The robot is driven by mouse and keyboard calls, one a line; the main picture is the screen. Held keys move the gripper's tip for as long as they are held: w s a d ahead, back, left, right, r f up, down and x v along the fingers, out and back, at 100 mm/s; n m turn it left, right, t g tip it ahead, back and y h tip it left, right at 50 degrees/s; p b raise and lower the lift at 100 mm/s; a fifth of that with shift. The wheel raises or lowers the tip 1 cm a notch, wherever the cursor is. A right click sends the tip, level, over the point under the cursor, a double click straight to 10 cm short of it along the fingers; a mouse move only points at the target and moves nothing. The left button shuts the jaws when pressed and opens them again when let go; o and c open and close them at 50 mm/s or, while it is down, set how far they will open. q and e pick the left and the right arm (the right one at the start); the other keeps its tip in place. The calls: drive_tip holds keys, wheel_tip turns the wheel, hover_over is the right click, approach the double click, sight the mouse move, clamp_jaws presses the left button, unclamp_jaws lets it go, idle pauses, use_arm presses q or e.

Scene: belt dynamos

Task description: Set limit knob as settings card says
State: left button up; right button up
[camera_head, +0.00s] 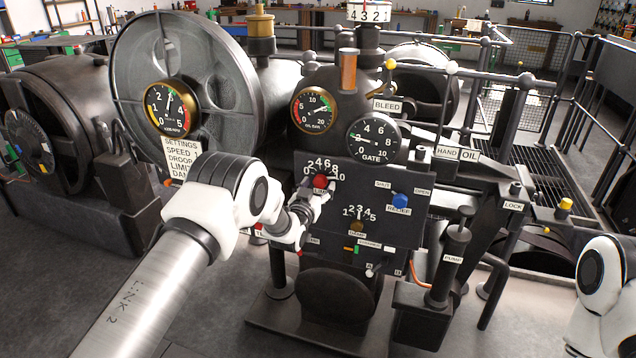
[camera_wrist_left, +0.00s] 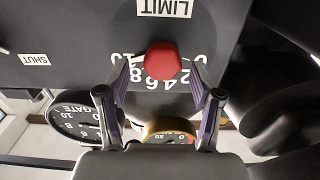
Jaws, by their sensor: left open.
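The red limit knob (camera_head: 320,182) sits on the dark control panel (camera_head: 418,232), below an arc scale running 0 to 10. In the left wrist view the knob (camera_wrist_left: 162,66) appears upside down, with the LIMIT label (camera_wrist_left: 164,8) above it. I cannot read its pointer position. My left gripper (camera_head: 318,192) is at the knob; in the wrist view its open fingers (camera_wrist_left: 160,82) stand on either side, with gaps. My right gripper is out of view.
The GATE gauge (camera_head: 374,138) is above. The pump lever (camera_head: 450,262) stands at lower right. Open floor lies in front.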

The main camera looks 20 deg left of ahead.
use_arm(q)
drive_tip(key=shift+w+a+f, duration=0.2)
drive_tip(key=shift+w+f, duration=0.05)
drive_tip(key=shift+w, duration=0.25)
drive_tip(key=shift+s, duration=0.1)
drive_tip(key=shift+s+d+r, duration=0.1)
drive_tip(key=shift+r, duration=0.05)
drive_tip(key=c, duration=1.2)
